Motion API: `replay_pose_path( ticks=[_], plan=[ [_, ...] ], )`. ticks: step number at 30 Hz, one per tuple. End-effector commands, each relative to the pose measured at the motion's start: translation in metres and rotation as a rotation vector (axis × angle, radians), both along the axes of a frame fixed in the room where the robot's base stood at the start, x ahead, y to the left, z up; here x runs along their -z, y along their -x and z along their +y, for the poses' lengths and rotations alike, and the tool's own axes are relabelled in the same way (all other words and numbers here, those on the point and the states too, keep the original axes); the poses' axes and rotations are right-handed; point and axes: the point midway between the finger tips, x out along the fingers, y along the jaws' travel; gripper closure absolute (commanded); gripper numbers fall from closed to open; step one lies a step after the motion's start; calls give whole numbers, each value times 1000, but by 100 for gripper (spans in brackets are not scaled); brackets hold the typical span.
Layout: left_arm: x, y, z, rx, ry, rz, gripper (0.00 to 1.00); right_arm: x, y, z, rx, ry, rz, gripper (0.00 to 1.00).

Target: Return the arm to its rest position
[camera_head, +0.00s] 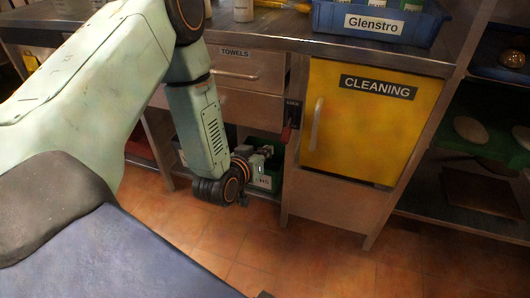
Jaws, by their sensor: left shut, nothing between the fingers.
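My left arm comes in from the left, bends at the elbow near the counter and hangs down in front of the cabinets. My left gripper (266,152) is small in the picture and partly hidden by its own wrist. My right gripper does not show.
A yellow door marked CLEANING (368,125) is closed on the right. A drawer marked TOWELS (240,67) is above the gripper. A blue Glenstro bin (322,17) stands on the metal counter (277,27). Open shelves (455,202) are at far right. The tiled floor (330,262) is clear.

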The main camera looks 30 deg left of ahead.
Motion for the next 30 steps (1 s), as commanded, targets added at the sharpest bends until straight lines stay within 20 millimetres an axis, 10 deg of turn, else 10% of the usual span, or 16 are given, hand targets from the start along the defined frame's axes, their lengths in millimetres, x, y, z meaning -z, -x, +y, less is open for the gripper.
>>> replay_pose_path(
  ticks=[24,30],
  plan=[
    [5,-2,-1,2,3,29,100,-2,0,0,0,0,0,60],
    [63,69,-28,30,43,377,100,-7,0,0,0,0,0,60]
  ],
)
